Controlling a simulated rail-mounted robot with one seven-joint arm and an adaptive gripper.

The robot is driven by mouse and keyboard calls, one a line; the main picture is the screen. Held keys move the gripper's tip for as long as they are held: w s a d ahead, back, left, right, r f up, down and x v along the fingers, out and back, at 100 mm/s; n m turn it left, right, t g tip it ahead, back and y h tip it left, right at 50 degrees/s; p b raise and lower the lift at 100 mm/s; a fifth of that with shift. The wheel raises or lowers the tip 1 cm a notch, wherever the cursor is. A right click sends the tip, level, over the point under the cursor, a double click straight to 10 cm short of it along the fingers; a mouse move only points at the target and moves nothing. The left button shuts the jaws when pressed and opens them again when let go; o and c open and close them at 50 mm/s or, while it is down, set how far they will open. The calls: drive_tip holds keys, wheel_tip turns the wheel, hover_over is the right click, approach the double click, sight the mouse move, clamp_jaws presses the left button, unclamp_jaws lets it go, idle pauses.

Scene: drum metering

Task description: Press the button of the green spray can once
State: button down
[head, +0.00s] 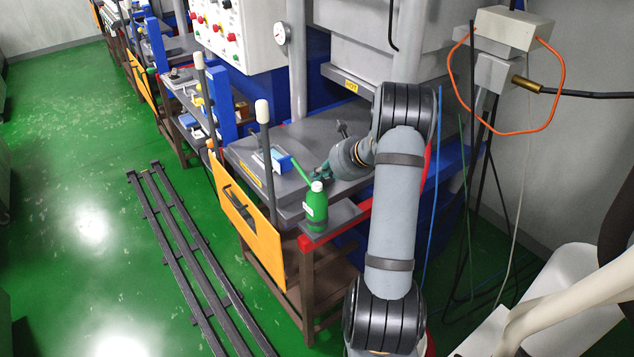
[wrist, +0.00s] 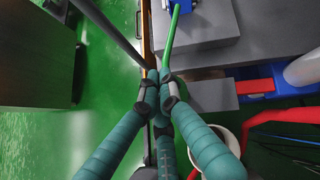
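The green spray can (head: 316,208) stands upright at the front corner of the press table, with a pale top and a thin green straw running up and left. The straw also shows in the wrist view (wrist: 174,28), but the can's body and button are hidden behind my fingers there. My gripper (head: 317,174) is close above and behind the can's top in the head view; I cannot tell whether it touches. In the wrist view its teal fingers (wrist: 158,88) converge with their tips together, and nothing shows between them.
An orange panel (head: 244,212) and a dark post (head: 265,150) stand just left of the can. A blue-and-white block (head: 275,162) lies on the grey plate behind it. A red edge (head: 335,228) runs below the can. Green floor is open to the left, apart from dark rails (head: 190,235).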

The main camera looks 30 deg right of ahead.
sight(319, 185)
wheel_tip(319, 185, up, 5)
drive_tip(key=p, duration=0.4)
idle(0.3)
drive_tip(key=shift+f, duration=0.1)
idle(0.6)
